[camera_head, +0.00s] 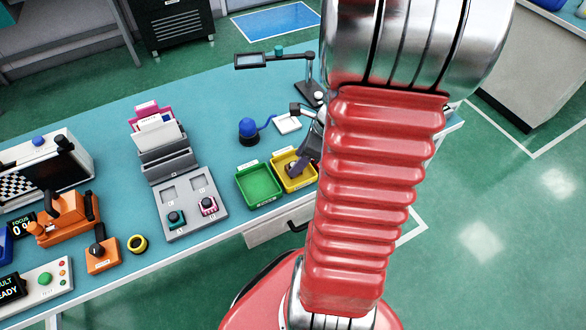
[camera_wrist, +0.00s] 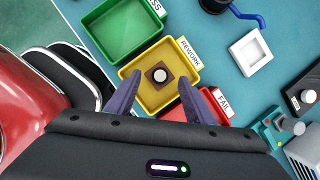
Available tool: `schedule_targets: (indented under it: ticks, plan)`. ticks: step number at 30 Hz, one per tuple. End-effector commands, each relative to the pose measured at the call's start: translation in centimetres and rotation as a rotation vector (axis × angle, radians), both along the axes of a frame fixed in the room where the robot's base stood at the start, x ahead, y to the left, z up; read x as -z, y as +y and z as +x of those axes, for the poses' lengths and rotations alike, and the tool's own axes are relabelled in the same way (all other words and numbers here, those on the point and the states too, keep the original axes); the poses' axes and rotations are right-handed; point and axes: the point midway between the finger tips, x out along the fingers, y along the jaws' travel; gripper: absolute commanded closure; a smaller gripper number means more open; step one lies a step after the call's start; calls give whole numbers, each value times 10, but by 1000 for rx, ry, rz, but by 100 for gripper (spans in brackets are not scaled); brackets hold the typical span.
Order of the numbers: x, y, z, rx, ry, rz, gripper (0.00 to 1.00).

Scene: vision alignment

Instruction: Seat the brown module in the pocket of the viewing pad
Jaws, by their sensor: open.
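The brown module (camera_wrist: 158,85) lies in the yellow REWORK tray (camera_wrist: 190,67), a dark brown square with a pale round top. In the wrist view my gripper (camera_wrist: 160,79) is open, with one finger on each side of the module, apart from it. In the head view my gripper (camera_head: 298,166) is over the yellow tray (camera_head: 305,184), partly hidden by my arm. A white square pad with a square recess (camera_wrist: 234,49), apparently the viewing pad, sits to the upper right in the wrist view. It also shows in the head view (camera_head: 281,129), and its recess looks empty.
The green tray (camera_head: 259,184) adjoins the yellow one, and the red FAIL tray (camera_wrist: 232,107) lies on its other side. A blue domed device (camera_head: 248,127) stands near the pad.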

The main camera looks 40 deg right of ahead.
Motion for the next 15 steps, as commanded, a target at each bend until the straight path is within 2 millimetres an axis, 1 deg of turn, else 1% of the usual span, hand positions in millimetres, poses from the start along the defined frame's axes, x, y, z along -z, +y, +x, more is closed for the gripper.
schedule_targets:
  ticks: [1,6,15]
  plan:
    - [7,3,2,-2,3,4,52]
    - [20,5,7,0,1,2,52]
    - [22,5,8,1,0,0,52]
